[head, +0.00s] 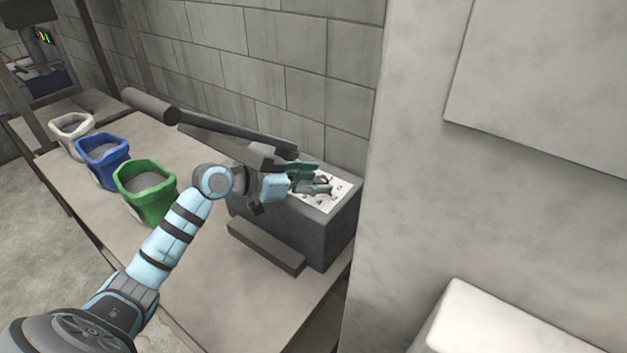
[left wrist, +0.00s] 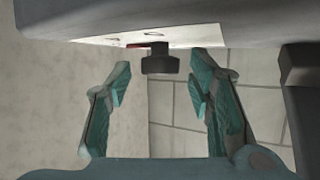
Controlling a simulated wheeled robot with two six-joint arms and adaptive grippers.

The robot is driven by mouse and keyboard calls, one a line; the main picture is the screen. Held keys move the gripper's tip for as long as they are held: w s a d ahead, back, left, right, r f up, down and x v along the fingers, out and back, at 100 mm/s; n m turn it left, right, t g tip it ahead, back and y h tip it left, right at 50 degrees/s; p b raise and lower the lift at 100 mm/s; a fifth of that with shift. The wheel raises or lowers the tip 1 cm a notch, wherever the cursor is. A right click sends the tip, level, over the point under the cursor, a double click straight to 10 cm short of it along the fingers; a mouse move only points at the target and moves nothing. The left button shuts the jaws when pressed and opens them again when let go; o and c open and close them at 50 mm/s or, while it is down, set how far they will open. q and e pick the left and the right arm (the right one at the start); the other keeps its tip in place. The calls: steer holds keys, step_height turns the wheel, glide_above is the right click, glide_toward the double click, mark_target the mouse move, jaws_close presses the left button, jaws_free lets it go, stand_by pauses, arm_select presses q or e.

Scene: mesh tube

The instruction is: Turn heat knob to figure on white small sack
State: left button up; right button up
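The heat knob (left wrist: 160,62) is a dark round knob on the white dial panel (head: 338,186) of a dark grey box (head: 338,235). In the head view my gripper mostly hides the knob. My left gripper (head: 312,180) is over the panel. In the left wrist view its teal fingers (left wrist: 163,82) are open, with the knob between and near their tips, apart from both. A small red mark (left wrist: 136,45) shows beside the knob. The white small sack (head: 74,132) stands at the far left of the bench; I cannot read a figure on it. My right gripper is not in view.
A blue sack (head: 101,160) and a green sack (head: 146,200) stand in a row with the white one on the bench (head: 215,285). A dark bar (head: 265,246) lies before the box. A block wall (head: 270,60) stands behind; a pale wall (head: 480,200) stands right.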

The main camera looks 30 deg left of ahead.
arm_select(q)
steer(key=v, duration=0.7)
steer(key=shift+f, duration=0.25)
steer(key=shift+s+a+r, duration=0.2)
steer(key=shift+s+r, duration=0.1)
steer(key=shift+w+d, duration=0.1)
steer(key=shift+w, duration=0.05)
steer(key=shift+f, duration=0.1)
